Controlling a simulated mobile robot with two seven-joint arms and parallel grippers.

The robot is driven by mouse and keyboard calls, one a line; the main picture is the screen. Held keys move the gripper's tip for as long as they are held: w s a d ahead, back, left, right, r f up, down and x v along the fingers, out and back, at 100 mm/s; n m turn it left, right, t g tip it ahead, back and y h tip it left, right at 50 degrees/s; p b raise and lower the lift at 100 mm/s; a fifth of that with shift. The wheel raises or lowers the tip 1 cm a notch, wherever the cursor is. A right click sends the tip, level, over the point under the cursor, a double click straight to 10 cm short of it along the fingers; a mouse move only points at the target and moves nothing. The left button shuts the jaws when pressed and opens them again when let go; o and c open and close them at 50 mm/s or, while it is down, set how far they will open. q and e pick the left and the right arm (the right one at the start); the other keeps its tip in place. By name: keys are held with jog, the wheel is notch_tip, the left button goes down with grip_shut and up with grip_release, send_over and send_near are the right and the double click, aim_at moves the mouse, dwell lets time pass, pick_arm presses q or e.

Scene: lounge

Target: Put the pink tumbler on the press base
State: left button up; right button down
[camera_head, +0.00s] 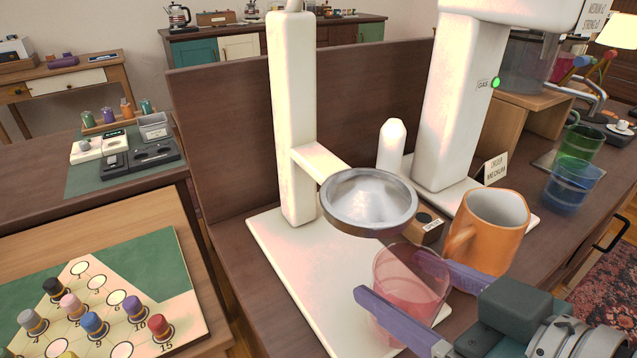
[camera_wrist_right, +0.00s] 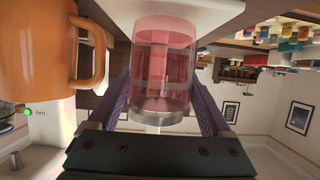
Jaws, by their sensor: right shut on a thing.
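The pink tumbler (camera_head: 408,285) is see-through and sits between the purple fingers of my right gripper (camera_head: 390,272), which is shut on it. In the head view it overlaps the right front part of the white press base (camera_head: 290,275), just in front of and below the round metal press head (camera_head: 368,203). In the right wrist view the tumbler (camera_wrist_right: 165,65) stands between the fingers (camera_wrist_right: 164,85), and its far end meets the white slab (camera_wrist_right: 205,10) in the picture. I cannot tell whether it touches the base. My left gripper is not in view.
An orange mug (camera_head: 487,232) stands close to the right of the tumbler. Blue (camera_head: 572,187) and green (camera_head: 580,145) tumblers stand farther right. A white dispenser (camera_head: 455,100) stands behind the mug. The base's left part is bare.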

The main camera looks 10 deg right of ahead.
aim_at(382, 262)
jog(key=w, duration=0.1)
jog(key=w+a, duration=0.1)
jog(key=shift+w, duration=0.4)
jog(key=w, duration=0.1)
jog(key=w+a, duration=0.1)
jog(key=w, duration=0.1)
jog(key=shift+w+a+r, duration=0.1)
jog(key=shift+w+a, duration=0.05)
jog(key=shift+w, duration=0.05)
jog(key=shift+f+b, duration=0.4)
jog(key=shift+f, duration=0.3)
jog(key=shift+s+f, duration=0.1)
jog(key=shift+f, duration=0.05)
